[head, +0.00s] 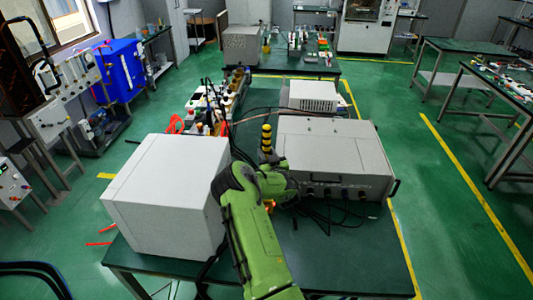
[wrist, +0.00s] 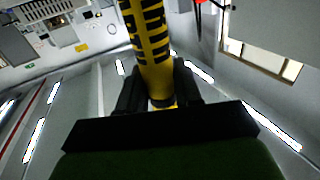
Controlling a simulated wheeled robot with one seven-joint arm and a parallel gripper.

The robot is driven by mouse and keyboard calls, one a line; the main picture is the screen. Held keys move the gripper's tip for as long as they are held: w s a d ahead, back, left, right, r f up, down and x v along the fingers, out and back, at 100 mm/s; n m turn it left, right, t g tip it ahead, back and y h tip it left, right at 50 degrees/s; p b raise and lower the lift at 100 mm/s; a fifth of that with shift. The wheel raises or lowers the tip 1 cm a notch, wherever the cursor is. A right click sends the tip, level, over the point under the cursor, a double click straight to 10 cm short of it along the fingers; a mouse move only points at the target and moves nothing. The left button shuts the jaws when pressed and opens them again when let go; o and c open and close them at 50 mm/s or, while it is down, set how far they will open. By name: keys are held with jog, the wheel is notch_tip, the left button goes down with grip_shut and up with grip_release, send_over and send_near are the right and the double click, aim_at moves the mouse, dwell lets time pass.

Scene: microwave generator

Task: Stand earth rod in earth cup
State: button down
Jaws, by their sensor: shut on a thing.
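The earth rod, banded yellow and black, stands roughly upright above my green arm in the head view (head: 266,138). In the wrist view the rod (wrist: 150,42) runs up from between the two dark fingers of my gripper (wrist: 159,82). My gripper is shut on the rod near its lower visible part. In the head view my arm hides the fingers. I cannot make out the earth cup for certain in either view; it may be behind my arm or among the small things at the back of the bench.
A white microwave-like box (head: 165,195) stands left of my arm on the dark green bench (head: 350,262). A grey instrument case (head: 335,150) stands to the right, with a smaller white box (head: 313,96) behind it. Black cables (head: 325,213) lie in front of the case. Bottles and red leads crowd the back left.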

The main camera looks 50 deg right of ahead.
notch_tip(320, 180, down, 11)
jog(key=b, duration=0.8)
jog(key=shift+w+r, duration=0.1)
jog(key=shift+f+b, duration=0.4)
jog(key=shift+f, duration=0.05)
dwell(0.3)
jog(key=c, duration=0.7)
grip_release()
jog(key=p+v, duration=0.3)
jog(key=v, duration=1.2)
jog(key=shift+s+a+p, duration=0.15)
jog(key=shift+s+p, duration=0.2)
